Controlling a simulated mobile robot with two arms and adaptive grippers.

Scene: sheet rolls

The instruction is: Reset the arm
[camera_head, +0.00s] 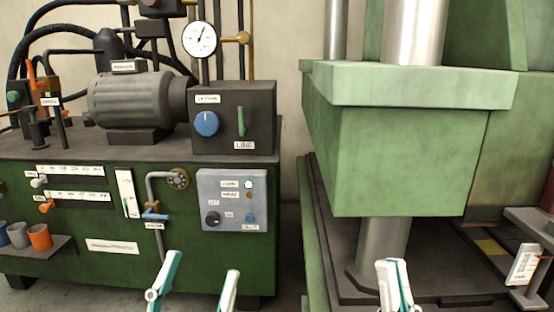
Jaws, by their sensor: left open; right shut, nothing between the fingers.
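My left gripper (200,276) shows at the bottom edge of the head view, with its two white and teal fingers spread apart and nothing between them. It is in front of the lower part of the green machine cabinet (70,235). My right gripper (394,270) is at the bottom, right of the middle, in front of the base of the green press (390,150). Its fingers are together and hold nothing. Both arms behind the fingers are below the picture edge.
A grey control panel (232,200) with knobs is on the cabinet front. A motor (135,97) and a dial gauge (199,39) are above. Small cups (40,237) stand on a shelf at left. A narrow gap (288,245) separates cabinet and press.

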